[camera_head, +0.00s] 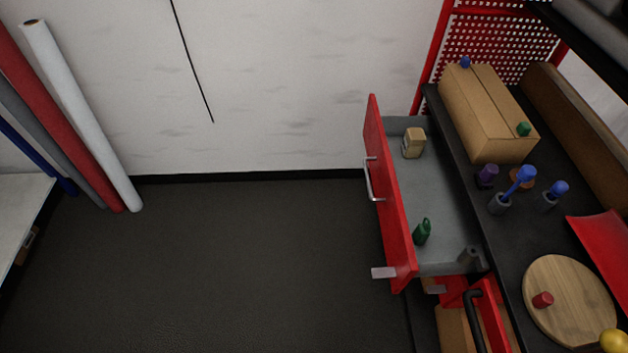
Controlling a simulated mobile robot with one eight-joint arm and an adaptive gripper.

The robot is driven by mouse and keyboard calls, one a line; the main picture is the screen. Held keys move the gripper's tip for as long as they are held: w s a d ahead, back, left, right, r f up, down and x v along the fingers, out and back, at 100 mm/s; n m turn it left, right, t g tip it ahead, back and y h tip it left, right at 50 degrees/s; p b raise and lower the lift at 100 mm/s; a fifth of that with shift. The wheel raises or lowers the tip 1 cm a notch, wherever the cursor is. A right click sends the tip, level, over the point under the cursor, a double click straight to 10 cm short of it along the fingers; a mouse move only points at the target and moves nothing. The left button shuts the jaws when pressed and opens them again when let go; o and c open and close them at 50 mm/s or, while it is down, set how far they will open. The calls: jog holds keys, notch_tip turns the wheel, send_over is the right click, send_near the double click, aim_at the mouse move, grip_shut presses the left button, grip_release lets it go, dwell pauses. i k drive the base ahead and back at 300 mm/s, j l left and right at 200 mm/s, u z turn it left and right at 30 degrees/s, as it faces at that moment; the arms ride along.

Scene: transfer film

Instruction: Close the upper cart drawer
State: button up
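The red-fronted drawer (388,205) is pulled well out from the cart, to the left. Its front carries a silver bar handle (369,180). The grey drawer floor (428,182) shows, with a small tan box (413,143) near the far end and a green bottle (422,231) nearer to me. A flat light-grey piece (383,272) shows beside the drawer front's near corner; I cannot tell what it belongs to. I cannot make out my gripper in this view.
The black cart top (490,225) holds a cardboard box (487,110), several small bottles and a round wooden board (568,300). Rolls (85,120) lean at left. The dark floor (250,260) is clear.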

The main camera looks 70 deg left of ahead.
aim_at(407, 191)
jog(key=u, duration=2.1)
